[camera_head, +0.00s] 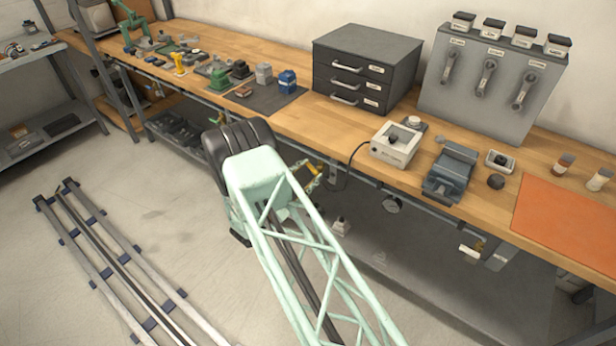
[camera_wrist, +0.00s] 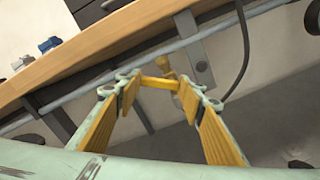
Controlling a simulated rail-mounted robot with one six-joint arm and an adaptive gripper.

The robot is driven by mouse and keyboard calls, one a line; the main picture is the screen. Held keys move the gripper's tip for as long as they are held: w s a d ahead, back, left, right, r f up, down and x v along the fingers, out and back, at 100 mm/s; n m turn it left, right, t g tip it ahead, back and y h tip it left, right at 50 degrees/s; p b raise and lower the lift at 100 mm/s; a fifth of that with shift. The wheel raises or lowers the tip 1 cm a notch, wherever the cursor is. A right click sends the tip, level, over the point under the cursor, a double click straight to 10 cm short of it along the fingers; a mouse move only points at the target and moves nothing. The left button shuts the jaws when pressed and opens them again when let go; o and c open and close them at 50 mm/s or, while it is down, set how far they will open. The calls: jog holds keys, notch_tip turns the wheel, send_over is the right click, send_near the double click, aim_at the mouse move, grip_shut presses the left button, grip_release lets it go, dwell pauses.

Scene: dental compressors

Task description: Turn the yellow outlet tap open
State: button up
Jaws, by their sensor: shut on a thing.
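The yellow outlet tap (camera_wrist: 160,83) is mounted on a pipe below the front edge of the workbench. In the wrist view its yellow handle lies crosswise between the fingertips of my gripper (camera_wrist: 157,90), which is shut on it. The two fingers have yellow-brown pads and stand apart by about the handle's length. In the head view the yellow handle (camera_head: 314,167) shows small beside the fingertips, below the bench edge. My green arm and its black wrist part hide much of the area around it. The inner part of the tap is partly hidden behind the handle.
A pipe (camera_wrist: 205,33) runs under the bench edge, held by a grey bracket (camera_wrist: 195,55). A dark cable (camera_wrist: 243,60) hangs right of the tap. The wooden bench (camera_head: 325,130) bears a drawer cabinet (camera_head: 367,62). A floor rail (camera_head: 110,260) lies left, with clear floor around.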

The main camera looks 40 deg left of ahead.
jog(key=m+b, duration=0.2)
jog(key=m, duration=0.1)
jog(key=d+m+b, duration=0.1)
jog(key=m+b, duration=0.2)
jog(key=m, duration=0.1)
jog(key=m+b, duration=0.2)
jog(key=m, duration=0.2)
jog(key=shift+d+r+b, duration=0.35)
jog(key=shift+m, duration=0.3)
jog(key=o, duration=0.8)
jog(key=shift+o, duration=0.2)
jog(key=shift+s, duration=0.15)
jog(key=s, duration=1.1)
jog(key=shift+s+d, duration=0.35)
